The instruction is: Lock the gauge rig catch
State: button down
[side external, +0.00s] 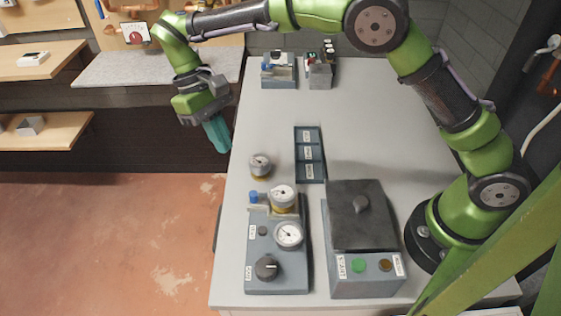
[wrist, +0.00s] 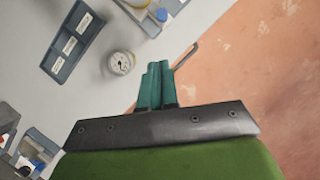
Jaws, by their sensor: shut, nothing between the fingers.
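The gauge rig (side external: 277,262) is a grey-blue box at the front of the bench. It carries two round dials, a black knob and labels. A small blue piece (side external: 253,197), possibly the catch, sits at its back left corner beside a gauge; whether it is locked I cannot tell. In the wrist view a blue piece (wrist: 162,14) shows at the top, with the rig partly cut off. My gripper (side external: 218,135) is off the bench's left edge, behind and left of the rig, pointing down. Its teal fingers (wrist: 158,84) are shut and empty, apart from the rig.
A loose gauge (side external: 260,164) stands behind the rig, left of a labelled dark tray (side external: 310,153). A lidded grey box (side external: 361,262) with buttons is right of the rig. Smaller devices (side external: 278,72) stand at the back.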

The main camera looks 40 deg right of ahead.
aim_at(256, 192)
jog(key=a+r+n+t+h, duration=0.1)
jog(key=a+r+n+h, duration=0.15)
jog(key=a+n, duration=0.5)
jog(key=x, duration=1)
jog(key=shift+s+d+f, duration=0.15)
jog(key=shift+s+f, duration=0.1)
jog(key=shift+s+d+r, duration=0.1)
jog(key=shift+s+d, duration=1.2)
jog(key=shift+s+d, duration=0.8)
jog(key=shift+s, duration=0.05)
jog(key=shift+s+d, duration=0.1)
jog(key=shift+d, duration=0.05)
